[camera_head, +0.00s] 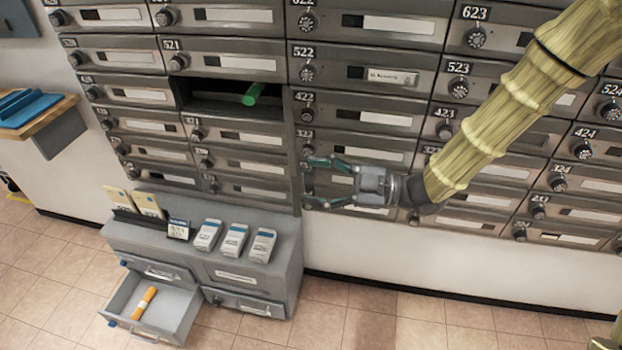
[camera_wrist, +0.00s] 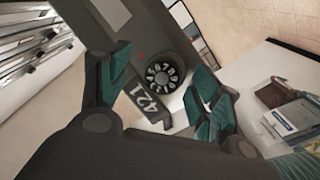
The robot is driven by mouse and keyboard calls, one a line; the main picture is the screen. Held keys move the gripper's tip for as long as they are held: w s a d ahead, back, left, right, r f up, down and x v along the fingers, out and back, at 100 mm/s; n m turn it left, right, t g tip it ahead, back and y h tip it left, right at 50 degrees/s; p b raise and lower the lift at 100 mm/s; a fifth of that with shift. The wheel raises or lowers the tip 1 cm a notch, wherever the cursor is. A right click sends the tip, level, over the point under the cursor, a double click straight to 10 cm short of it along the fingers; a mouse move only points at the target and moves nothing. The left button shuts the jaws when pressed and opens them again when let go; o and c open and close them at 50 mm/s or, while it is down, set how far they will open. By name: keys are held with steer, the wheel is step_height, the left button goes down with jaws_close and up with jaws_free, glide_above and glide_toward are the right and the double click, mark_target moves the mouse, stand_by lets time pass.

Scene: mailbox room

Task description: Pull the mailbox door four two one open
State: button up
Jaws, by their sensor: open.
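The compartment (camera_head: 232,97) in the second column stands open and dark, with a green cylinder (camera_head: 253,94) inside. Its door (camera_head: 295,150) looks swung outward at the right side of the opening and shows nearly edge-on. In the wrist view, the dark door (camera_wrist: 150,35) carries the number 421 (camera_wrist: 143,99) and a round black dial (camera_wrist: 161,76). My gripper (camera_head: 308,182) is open beside the door, fingers pointing left. In the wrist view my gripper (camera_wrist: 162,88) has its teal-padded fingers on either side of the dial; whether they touch the door I cannot tell.
Rows of shut mailbox doors fill the wall. A grey cabinet (camera_head: 275,205) stands below, bearing several small boxes, with an open drawer (camera_head: 180,309) holding an orange cylinder (camera_head: 144,303). A wooden shelf (camera_head: 45,118) is at the left. The tiled floor (camera_head: 400,330) at lower right is clear.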

steer(key=s+d, duration=0.1)
steer(key=d, duration=1)
